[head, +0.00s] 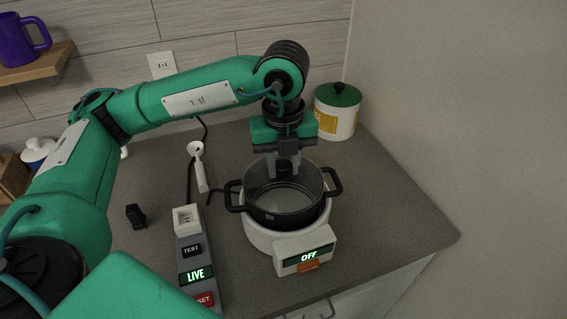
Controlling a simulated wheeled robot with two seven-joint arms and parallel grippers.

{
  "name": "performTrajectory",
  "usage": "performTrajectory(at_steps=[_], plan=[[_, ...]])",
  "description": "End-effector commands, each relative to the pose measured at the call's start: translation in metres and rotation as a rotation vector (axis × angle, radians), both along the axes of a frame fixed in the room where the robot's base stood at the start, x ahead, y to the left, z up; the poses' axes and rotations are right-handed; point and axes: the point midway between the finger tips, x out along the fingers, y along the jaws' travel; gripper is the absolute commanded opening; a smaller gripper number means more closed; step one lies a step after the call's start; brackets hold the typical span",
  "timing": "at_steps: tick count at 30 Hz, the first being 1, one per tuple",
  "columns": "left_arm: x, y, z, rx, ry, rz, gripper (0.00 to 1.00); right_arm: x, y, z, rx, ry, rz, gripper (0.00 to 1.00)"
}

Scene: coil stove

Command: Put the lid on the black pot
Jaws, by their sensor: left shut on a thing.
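The black pot (287,214) stands upright on the small white coil stove (262,236), its two side handles pointing left and right. My left gripper (284,174) comes down from above, with its fingers over the pot's opening towards the back. It is shut on a small dark piece between the fingertips, which looks like the knob of a clear lid. The lid's edge is hard to make out, so I cannot tell whether it rests on the rim or hangs just above or inside it. My right gripper is not in view.
The stove's front panel (306,257) reads OFF. A grey power strip (193,255) reading LIVE lies to the left, with a white spoon-like tool (199,170) behind it. A white canister with a green lid (338,110) stands at the back right. The counter right of the stove is clear.

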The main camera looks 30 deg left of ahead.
Motion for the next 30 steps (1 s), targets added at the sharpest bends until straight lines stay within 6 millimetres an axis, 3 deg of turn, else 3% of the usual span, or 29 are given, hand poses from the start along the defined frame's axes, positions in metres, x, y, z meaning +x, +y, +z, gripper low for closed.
performTrajectory(at_steps=[8,9,12,18,22,30], plan=[[0.0001,-0.0001,0.0005,-0.001,-0.001,0.000,0.03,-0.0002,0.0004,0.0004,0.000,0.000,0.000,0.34],[0.0001,-0.0001,0.0004,-0.001,-0.001,0.000,0.36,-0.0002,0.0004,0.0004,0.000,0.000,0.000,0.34],[0.0001,-0.0001,0.0004,-0.001,-0.001,0.000,0.55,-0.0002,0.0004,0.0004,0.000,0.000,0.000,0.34],[0.0001,-0.0001,0.0003,0.000,0.000,0.000,0.55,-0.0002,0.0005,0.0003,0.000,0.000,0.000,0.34],[-0.0001,-0.0001,0.0000,0.000,0.000,0.000,0.77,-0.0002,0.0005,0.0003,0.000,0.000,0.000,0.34],[0.0000,-0.0001,0.0003,0.000,0.000,0.000,0.77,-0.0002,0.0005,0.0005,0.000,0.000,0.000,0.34]])
